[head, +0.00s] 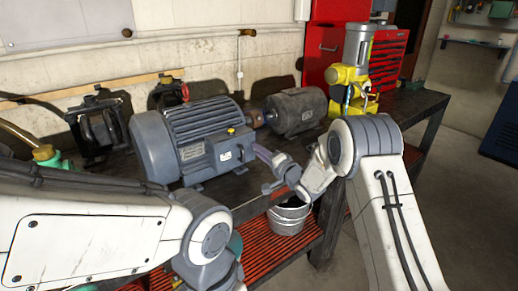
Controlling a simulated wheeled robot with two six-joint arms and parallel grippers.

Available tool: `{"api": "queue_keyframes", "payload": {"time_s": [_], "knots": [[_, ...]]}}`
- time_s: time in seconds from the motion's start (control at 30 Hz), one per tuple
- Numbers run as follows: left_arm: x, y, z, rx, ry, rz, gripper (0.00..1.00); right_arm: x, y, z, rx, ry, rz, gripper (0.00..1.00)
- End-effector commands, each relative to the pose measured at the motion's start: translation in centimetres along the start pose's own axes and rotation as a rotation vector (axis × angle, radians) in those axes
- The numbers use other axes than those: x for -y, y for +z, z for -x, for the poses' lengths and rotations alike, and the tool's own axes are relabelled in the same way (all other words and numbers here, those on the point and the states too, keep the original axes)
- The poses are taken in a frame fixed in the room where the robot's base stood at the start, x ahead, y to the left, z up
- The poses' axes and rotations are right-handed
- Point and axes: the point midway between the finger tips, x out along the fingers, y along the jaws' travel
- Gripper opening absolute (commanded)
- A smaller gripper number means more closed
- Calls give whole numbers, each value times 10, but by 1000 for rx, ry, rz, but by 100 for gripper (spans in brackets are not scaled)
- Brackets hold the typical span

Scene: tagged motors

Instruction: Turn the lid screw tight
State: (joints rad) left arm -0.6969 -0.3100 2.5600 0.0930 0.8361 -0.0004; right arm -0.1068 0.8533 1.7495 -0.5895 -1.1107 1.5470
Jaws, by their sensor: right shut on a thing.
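The large blue-grey finned motor (205,117) lies on the dark bench, with a terminal box on its front side. The box lid (232,146) faces my right arm and has a small white tag (225,156). My right gripper (258,150) reaches in from the right, its fingertips at the right edge of the lid. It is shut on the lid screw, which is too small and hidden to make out. My left arm crosses the lower left, and its gripper is not in view.
A darker grey motor (297,111) sits behind to the right, beside a yellow and grey machine (352,72). A red tool cabinet (388,58) stands at the back. A metal bucket (288,217) is on the red slatted lower shelf (270,251). Dark clamps (101,124) stand at left.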

Motion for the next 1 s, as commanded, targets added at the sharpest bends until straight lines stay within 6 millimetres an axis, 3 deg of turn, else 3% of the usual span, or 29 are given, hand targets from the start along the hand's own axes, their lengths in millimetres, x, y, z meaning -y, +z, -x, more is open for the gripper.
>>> {"api": "queue_keyframes", "payload": {"time_s": [0.3,0.77,0.8,0.87,1.0], "knots": [[0,0,6,0,0,0,0,-5,2,2,3,11,-98,0],[0,0,6,0,0,0,0,-5,2,2,3,12,-109,0],[0,0,6,0,0,0,0,-5,2,2,3,12,-109,33],[0,0,6,0,0,0,0,-5,2,2,3,11,-109,56],[0,0,6,0,0,0,0,-3,1,1,2,7,-107,56]]}}
